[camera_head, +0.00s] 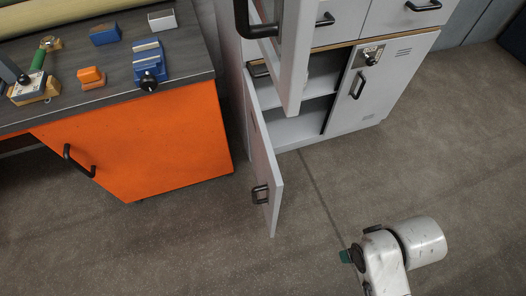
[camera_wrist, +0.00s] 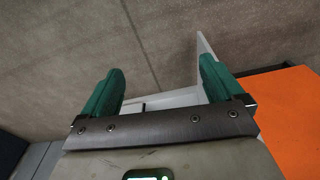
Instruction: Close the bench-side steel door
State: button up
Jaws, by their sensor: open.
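The bench-side steel door (camera_head: 263,160) is a light grey panel with a dark handle (camera_head: 261,193). It hangs open at the lower left of the grey cabinet (camera_head: 367,112), its free edge standing out over the floor. In the wrist view a pale upright panel (camera_wrist: 206,47), probably this door, shows behind the right finger. My gripper (camera_wrist: 157,75) has two teal fingers spread apart with nothing between them. In the head view my arm is at the lower right, with a bit of teal showing, apart from the door.
The bench (camera_head: 185,80) with an orange front (camera_head: 140,140) stands just left of the door and carries several small tools. Another grey panel (camera_head: 293,65) juts out above the open compartment. The right cabinet door (camera_head: 385,85) is shut. The floor (camera_head: 330,190) in front is clear.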

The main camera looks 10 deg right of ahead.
aim_at(270, 182)
jog(key=k+j+u, duration=0.15)
jog(key=i+j, duration=0.1)
jog(key=j, duration=0.35)
jog(key=i+j, duration=0.1)
jog(key=j, duration=0.75)
jog(key=i+z, duration=0.05)
jog(key=i, duration=0.05)
